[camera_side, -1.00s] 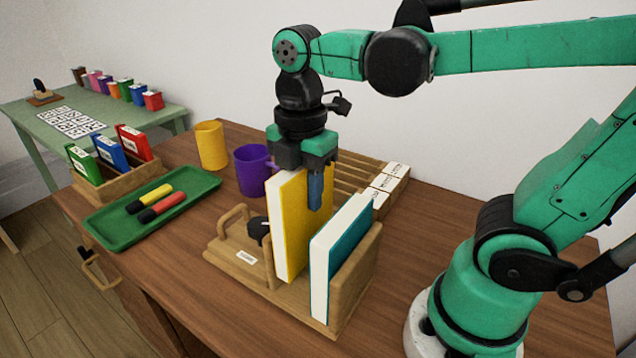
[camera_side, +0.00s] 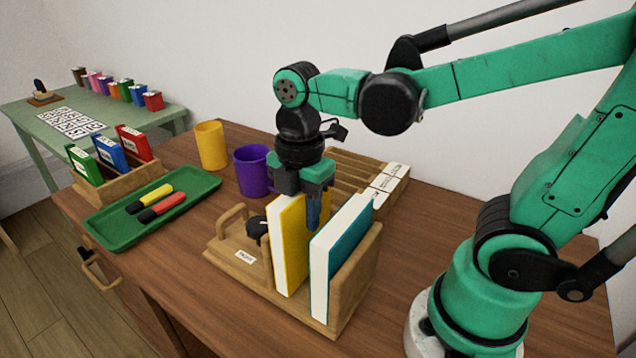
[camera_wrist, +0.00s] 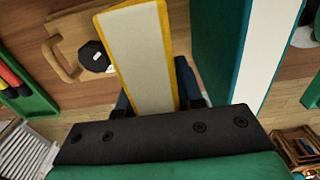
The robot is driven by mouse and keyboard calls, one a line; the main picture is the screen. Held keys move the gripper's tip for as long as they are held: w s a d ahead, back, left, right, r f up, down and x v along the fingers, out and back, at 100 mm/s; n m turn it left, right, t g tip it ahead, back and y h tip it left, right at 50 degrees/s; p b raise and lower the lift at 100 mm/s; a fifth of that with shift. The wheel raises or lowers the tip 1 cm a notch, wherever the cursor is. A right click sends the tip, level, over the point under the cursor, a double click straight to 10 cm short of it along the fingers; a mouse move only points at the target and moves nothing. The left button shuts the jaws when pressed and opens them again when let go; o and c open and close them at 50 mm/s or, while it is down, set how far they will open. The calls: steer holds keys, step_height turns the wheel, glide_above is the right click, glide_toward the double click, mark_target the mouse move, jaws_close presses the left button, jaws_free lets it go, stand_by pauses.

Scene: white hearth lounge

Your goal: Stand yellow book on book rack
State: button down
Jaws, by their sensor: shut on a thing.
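The yellow book (camera_side: 287,245) stands upright on the wooden book rack (camera_side: 352,282), between the rack's low wooden loop divider and a teal book (camera_side: 343,250). My gripper (camera_side: 313,200) points down and is shut on the top of the yellow book. In the wrist view the yellow book (camera_wrist: 145,60) runs down between the fingers, pale page edges showing. The teal book (camera_wrist: 222,45) stands to its right with a gap between them. The yellow book's lower edge is at the rack's base; I cannot tell whether it touches.
A black weight (camera_side: 258,228) sits on the rack's left part. A purple mug (camera_side: 252,171) and a yellow mug (camera_side: 211,146) stand behind. A green tray (camera_side: 112,229) with two markers lies left. A slotted wooden holder (camera_side: 345,168) is behind my gripper.

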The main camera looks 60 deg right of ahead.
steer(key=shift+s+f, duration=0.25)
steer(key=shift+f, duration=0.7)
steer(key=shift+c, duration=2.4)
jaws_free()
steer(key=shift+a, duration=0.1)
steer(key=shift+w+r, duration=0.2)
steer(key=shift+r, duration=1.05)
steer(key=shift+w+r, duration=0.15)
steer(key=shift+r, duration=1.1)
steer(key=shift+w+r, duration=0.2)
steer(key=shift+r, duration=1.05)
